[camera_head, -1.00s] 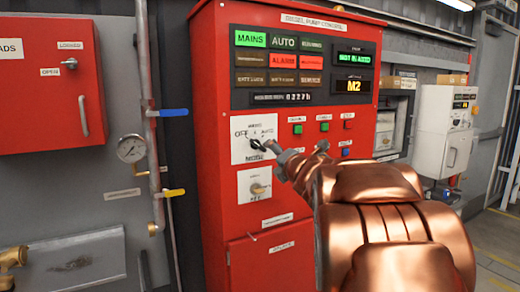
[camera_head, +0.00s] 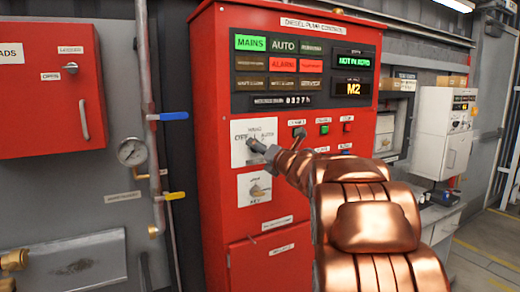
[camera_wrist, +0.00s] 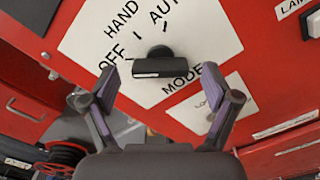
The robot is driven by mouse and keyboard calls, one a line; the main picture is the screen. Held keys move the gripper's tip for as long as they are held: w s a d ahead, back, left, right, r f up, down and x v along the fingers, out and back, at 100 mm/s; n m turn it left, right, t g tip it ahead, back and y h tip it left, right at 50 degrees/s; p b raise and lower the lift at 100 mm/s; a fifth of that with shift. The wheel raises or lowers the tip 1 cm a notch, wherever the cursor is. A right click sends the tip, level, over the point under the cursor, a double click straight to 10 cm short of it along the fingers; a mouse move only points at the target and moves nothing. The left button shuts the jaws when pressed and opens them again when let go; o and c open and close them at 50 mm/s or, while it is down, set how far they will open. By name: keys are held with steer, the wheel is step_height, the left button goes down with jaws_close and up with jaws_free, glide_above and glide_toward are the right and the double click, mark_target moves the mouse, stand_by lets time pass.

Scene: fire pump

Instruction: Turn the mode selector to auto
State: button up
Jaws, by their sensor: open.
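The mode selector (camera_wrist: 153,67) is a black bar-shaped knob on a white plate (camera_wrist: 90,38) lettered HAND, OFF, AUTO and MODE. In the wrist view its bar lies nearly level across the picture; I cannot tell which word it points at. My gripper (camera_wrist: 166,98) is open and empty, with one finger to the lower left of the knob and the other to its lower right. Neither finger visibly touches it. In the head view my gripper (camera_head: 257,146) is in front of the selector plate (camera_head: 240,138) and hides the knob.
The red pump cabinet (camera_head: 215,200) carries a lit panel; MAINS is green and a display (camera_head: 354,62) reads NOT IN AUTO. A second knob (camera_head: 257,191) sits below the selector. Push buttons (camera_head: 324,129) are to the right. Pipes with blue and yellow levers (camera_head: 172,116) stand left.

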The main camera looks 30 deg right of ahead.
steer(key=shift+w, duration=0.6)
steer(key=c, duration=1.2)
